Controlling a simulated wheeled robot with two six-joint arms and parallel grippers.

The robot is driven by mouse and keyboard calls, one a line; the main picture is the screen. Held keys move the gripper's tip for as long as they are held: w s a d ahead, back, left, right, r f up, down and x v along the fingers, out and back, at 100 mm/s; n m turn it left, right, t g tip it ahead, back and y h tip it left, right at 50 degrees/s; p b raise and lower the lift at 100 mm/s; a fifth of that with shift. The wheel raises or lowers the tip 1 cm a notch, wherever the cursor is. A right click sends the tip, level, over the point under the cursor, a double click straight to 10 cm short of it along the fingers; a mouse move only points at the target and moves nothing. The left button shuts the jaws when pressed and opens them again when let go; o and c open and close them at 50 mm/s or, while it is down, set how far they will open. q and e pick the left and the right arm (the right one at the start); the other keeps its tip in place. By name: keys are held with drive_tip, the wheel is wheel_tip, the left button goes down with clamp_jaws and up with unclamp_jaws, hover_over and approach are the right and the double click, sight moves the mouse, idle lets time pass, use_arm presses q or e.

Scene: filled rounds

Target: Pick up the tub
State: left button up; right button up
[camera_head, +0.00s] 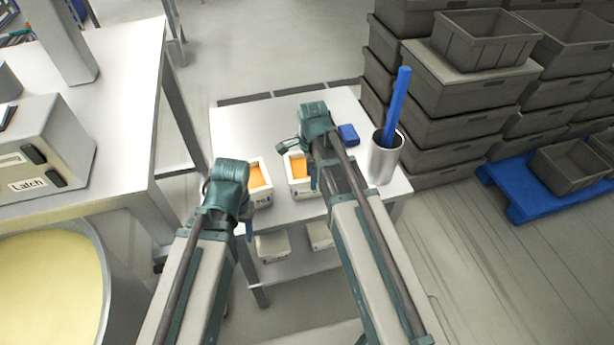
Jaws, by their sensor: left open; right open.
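Two white tubs with orange contents stand on a small white table. The left tub (261,182) is partly hidden by my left gripper (229,180), which is at its left side. The right tub (297,172) is partly hidden by my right gripper (303,143), which is over its far side. Both grippers are open. Their fingertips are mostly hidden by my own wrists, so I cannot tell whether they touch the tubs.
A metal cup (383,163) holding a blue stick (397,104) stands at the table's right, near a small blue box (348,134). More white containers (272,247) sit on the lower shelf. Grey crates (460,85) are stacked at right. The table's back left is clear.

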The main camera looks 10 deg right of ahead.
wheel_tip(320, 180, down, 5)
drive_tip(key=b, duration=0.4)
drive_tip(key=shift+s+a, duration=0.1)
drive_tip(key=shift+r, duration=0.1)
clamp_jaws()
idle(1.1)
